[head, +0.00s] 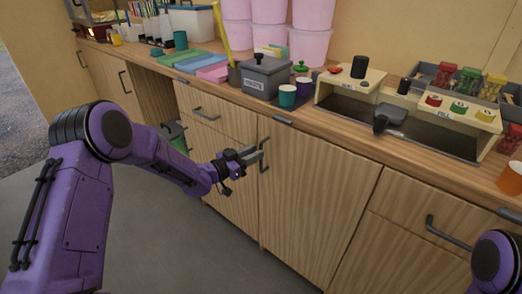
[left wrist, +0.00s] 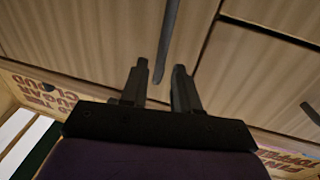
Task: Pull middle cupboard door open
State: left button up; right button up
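The middle cupboard door (head: 318,195) is a pale wooden panel under the counter and looks closed. Its dark vertical handle (head: 265,155) is near the door's left edge. My left gripper (head: 254,156) is at this handle, coming from the left. In the left wrist view its two fingers (left wrist: 161,75) are apart, and the lower end of the handle (left wrist: 168,40) shows between the fingertips. I cannot tell whether the fingers touch it. My right gripper is out of view; only a purple part of my right arm shows at the lower right.
A drawer with a handle (head: 206,114) is left of the door, and another drawer (head: 420,222) is to its right. The counter above holds a grey box (head: 265,78), cups and a topping stand (head: 345,88). The floor (head: 190,262) before the cupboards is clear.

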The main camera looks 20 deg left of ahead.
pick_arm(q)
jog(key=shift+x, duration=1.85)
jog(key=shift+s, duration=0.1)
grip_shut()
